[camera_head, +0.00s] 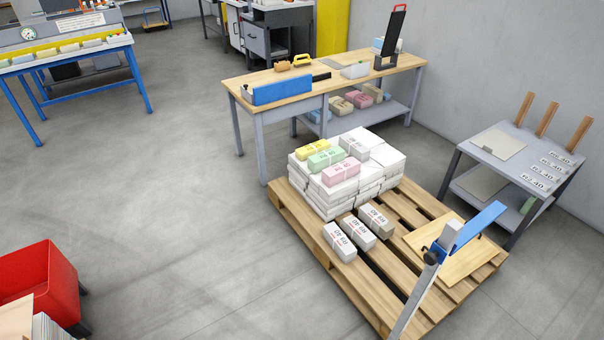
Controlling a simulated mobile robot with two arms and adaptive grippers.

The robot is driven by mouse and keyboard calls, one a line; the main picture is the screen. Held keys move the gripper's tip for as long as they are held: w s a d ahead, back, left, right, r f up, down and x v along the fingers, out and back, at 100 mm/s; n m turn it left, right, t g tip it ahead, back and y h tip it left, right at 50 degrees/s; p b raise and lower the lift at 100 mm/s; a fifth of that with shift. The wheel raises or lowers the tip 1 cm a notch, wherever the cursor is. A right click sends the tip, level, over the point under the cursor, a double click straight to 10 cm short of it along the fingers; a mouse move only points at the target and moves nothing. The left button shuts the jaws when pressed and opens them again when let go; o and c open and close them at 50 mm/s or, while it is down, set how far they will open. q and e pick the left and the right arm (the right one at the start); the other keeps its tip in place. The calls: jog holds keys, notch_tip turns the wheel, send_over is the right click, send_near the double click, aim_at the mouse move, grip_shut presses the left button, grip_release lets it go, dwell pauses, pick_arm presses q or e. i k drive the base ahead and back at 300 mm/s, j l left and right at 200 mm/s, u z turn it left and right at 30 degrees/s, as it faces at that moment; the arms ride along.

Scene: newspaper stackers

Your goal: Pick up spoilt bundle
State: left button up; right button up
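A wooden pallet (288,205) stands on the floor right of the middle. It bears a block of white stacked bundles (385,160). On top of the block lie a yellow-topped bundle (312,146), a green-topped bundle (326,159) and a pink-topped bundle (341,173). In front of the block, three strapped bundles lie in a row on the slats: a left one (340,241), a middle one (358,231) and a right one with a greyish side (377,220). I cannot tell which bundle is the spoilt one. Neither of my grippers is in view.
A post with a blue plate (478,228) rises at the pallet's front right. A grey cart (517,155) stands right, a wooden-topped workbench (333,86) behind, a blue-framed table (75,55) far left. A red bin (42,285) is lower left. The floor left of the pallet is clear.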

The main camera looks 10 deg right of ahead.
aim_at(378, 223)
jog(key=i+j, duration=0.1)
jog(key=i, duration=0.6)
jog(key=i+j+z, duration=0.1)
jog(key=i, duration=0.55)
